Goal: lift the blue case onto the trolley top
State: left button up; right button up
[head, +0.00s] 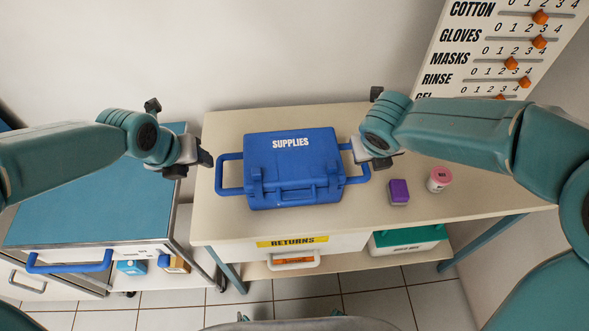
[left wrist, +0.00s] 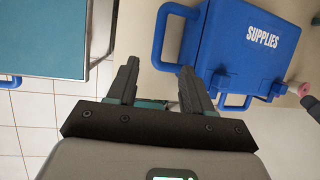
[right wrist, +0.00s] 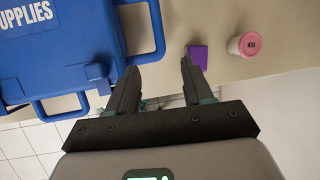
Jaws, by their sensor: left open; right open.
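The blue case (head: 290,180), marked SUPPLIES, lies closed on the beige table, with a loop handle at each side. It also shows in the left wrist view (left wrist: 245,60) and the right wrist view (right wrist: 50,55). The trolley top (head: 95,195) is a bare teal surface left of the table. My left gripper (head: 193,163) is open and empty just outside the case's left handle (head: 222,174). My right gripper (head: 375,160) is open near the right handle (right wrist: 156,35), which lies ahead of its fingers. I cannot tell whether either touches.
A purple box (head: 399,192) and a pink-lidded jar (head: 439,179) stand on the table (head: 480,190) right of the case. A RETURNS drawer (head: 340,243) and a green-lidded box (head: 408,238) are below. A slider board (head: 490,55) stands at back right. The trolley has a blue handle (head: 68,266).

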aim_at(218, 173)
pick_arm(q)
jog(key=x, duration=1.6)
jog(key=shift+w+f, duration=0.15)
jog(key=shift+f, duration=0.1)
pick_arm(e)
jog(key=x, duration=1.6)
jog(key=shift+w+f, duration=0.2)
pick_arm(q)
grip_shut()
pick_arm(e)
grip_shut()
pick_arm(q)
jog(key=shift+r, duration=0.1)
pick_arm(e)
jog(key=shift+r, duration=0.1)
